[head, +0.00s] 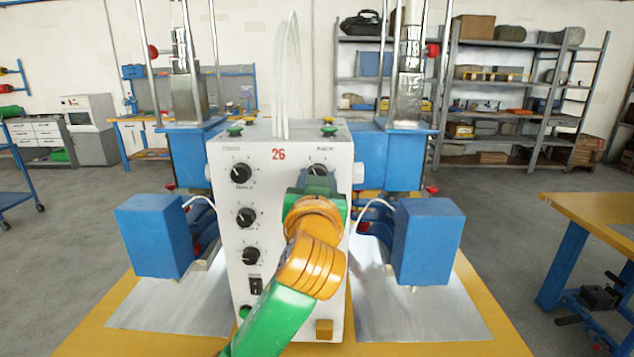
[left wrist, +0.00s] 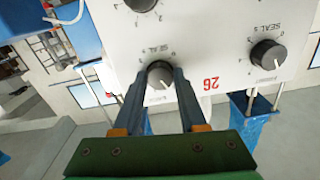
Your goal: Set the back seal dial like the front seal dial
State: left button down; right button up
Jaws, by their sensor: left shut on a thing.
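The back seal dial (head: 318,169) is a black knob at the top right of the white control box. The front seal dial (head: 240,173) is a matching knob at the top left; its white mark seems to point up and left. My left gripper (left wrist: 160,80) is shut around the back seal dial, which shows between its fingers in the left wrist view (left wrist: 159,70). That view is upside down, and the front seal dial (left wrist: 268,53) is at its right. The back dial's mark seems to point near straight up on the box. My right gripper is not in view.
The white box (head: 272,215) carries more knobs below the front seal dial, such as a middle knob (head: 245,217), and a black switch (head: 255,286). Blue blocks (head: 155,236) stand on both sides.

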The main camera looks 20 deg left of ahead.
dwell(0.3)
pick_arm(q)
jog(key=shift+c, duration=2.4)
grip_release()
jog(key=b+v, duration=0.2)
jog(key=v, duration=0.5)
jog(key=shift+b, duration=0.3)
jog(key=shift+s, duration=0.1)
